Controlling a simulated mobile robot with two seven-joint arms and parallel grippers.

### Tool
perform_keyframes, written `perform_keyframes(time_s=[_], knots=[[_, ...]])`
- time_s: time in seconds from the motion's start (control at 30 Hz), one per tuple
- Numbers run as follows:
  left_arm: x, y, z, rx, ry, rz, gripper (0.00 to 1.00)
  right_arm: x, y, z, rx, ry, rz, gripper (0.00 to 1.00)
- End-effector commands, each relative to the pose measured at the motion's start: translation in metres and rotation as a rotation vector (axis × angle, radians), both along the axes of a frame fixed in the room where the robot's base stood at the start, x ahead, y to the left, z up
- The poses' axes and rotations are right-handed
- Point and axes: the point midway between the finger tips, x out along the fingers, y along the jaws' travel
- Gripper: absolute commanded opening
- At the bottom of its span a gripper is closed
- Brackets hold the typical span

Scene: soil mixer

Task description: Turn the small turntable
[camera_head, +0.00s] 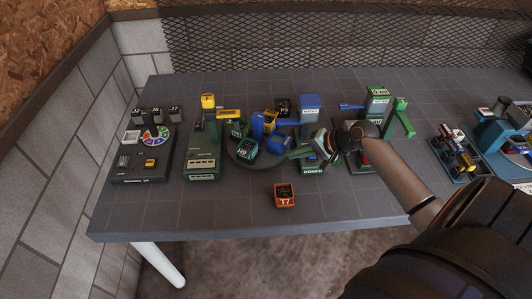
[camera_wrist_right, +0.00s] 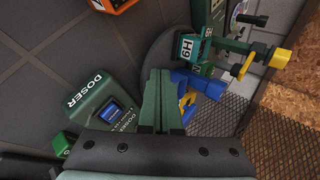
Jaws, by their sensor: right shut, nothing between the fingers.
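A round dark turntable (camera_head: 236,157) sits mid-table, left of my right gripper, with several labelled cubes on it. Among them is the teal H9 cube (camera_head: 246,149). The disc (camera_wrist_right: 160,50) also shows in the right wrist view, beyond the fingertips, with the H9 cube (camera_wrist_right: 190,47) on it. My right gripper (camera_head: 293,154) has green fingers, shut and empty, at the right side of the disc. The fingers (camera_wrist_right: 160,75) point toward the disc edge; I cannot tell whether they touch it. A blue part (camera_wrist_right: 200,84) lies just right of the fingertips. My left gripper is out of view.
An orange T7 cube (camera_head: 285,196) is on the open front of the table. A station with a coloured wheel (camera_head: 155,134) is at left, a green machine (camera_head: 203,160) beside it. Mesh fencing (camera_head: 300,45) closes the back.

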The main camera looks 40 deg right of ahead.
Motion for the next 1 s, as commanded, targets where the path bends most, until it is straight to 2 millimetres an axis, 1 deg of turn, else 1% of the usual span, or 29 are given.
perform_keyframes(time_s=[0.03, 0.1, 0.27, 0.4, 0.53, 0.7, 1.0], knots=[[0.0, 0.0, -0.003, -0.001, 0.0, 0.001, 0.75, 0.009, 0.005, -0.009, 0.003, -0.002, 0.001, 0.0], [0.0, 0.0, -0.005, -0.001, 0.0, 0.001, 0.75, 0.019, 0.011, -0.02, 0.003, -0.002, 0.001, 0.0], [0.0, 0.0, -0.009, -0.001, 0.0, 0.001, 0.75, 0.041, 0.023, -0.043, 0.002, 0.0, 0.001, 0.0], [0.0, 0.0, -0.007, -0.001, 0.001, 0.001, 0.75, 0.059, 0.033, -0.042, -0.002, -0.002, 0.003, 0.0], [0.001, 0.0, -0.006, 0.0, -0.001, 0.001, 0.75, 0.07, 0.038, -0.043, -0.001, -0.001, 0.003, 0.0], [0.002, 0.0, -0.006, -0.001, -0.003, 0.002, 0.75, 0.076, 0.042, -0.043, -0.003, 0.001, 0.003, 0.0], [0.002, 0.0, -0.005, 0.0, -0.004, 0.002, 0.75, 0.076, 0.042, -0.043, -0.003, 0.001, 0.003, 0.0]])
